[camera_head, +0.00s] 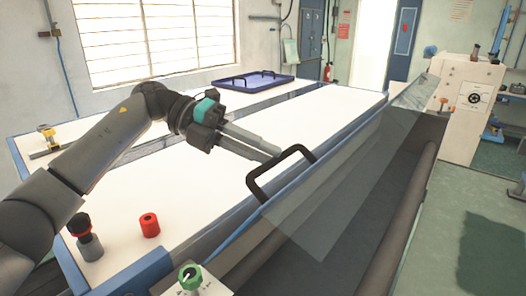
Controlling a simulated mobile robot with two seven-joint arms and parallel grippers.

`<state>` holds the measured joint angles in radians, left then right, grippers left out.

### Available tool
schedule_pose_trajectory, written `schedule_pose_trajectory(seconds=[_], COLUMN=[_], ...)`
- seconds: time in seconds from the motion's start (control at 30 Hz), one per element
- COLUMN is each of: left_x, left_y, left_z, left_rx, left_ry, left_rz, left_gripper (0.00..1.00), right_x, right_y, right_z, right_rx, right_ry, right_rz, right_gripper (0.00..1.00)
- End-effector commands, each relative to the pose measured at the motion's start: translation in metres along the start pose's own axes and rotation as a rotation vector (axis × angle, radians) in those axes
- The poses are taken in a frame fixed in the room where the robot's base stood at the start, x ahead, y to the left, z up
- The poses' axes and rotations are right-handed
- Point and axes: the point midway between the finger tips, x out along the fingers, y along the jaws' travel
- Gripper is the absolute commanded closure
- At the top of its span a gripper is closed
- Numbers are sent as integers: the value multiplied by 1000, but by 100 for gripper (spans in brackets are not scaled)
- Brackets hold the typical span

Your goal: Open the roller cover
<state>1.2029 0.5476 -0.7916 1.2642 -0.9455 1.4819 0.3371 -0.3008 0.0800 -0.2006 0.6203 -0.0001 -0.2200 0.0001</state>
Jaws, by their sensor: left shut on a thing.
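The roller cover (345,180) is a long, clear, see-through panel along the right side of the white table. It stands tilted, with its free edge raised toward the upper right. A black bar handle (256,188) is fixed near its left edge. My left gripper (276,155) reaches in from the left over the table, with its fingers shut on the top of the handle. The dark rollers (408,212) show beside and through the cover. My right gripper is out of view.
The white table top (200,190) is mostly clear. A red spool (149,225), a black-and-grey knob (87,240) and a green knob (189,276) are near the front. A blue tray (253,81) lies at the back. A beige machine (470,105) stands at right.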

Motion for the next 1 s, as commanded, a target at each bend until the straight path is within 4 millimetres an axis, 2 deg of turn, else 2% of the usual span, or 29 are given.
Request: schedule_pose_trajectory(seconds=[0.13,0.17,0.43,0.77,0.87,1.0], left_x=[-4,-4,-2,-6,-19,-48], left_y=[-4,-4,-2,-1,0,0], left_z=[3,3,2,1,1,1], left_rx=[4,4,3,2,1,1], left_ry=[-16,-16,-9,-5,-8,-10], left_rz=[-7,-8,-4,-1,-1,-1], left_gripper=[100,82,53,53,53,53], right_x=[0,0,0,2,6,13], right_y=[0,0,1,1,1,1], right_z=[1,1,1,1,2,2], right_rx=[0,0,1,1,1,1], right_ry=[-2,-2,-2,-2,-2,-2], right_rz=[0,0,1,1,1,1], right_gripper=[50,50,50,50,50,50])
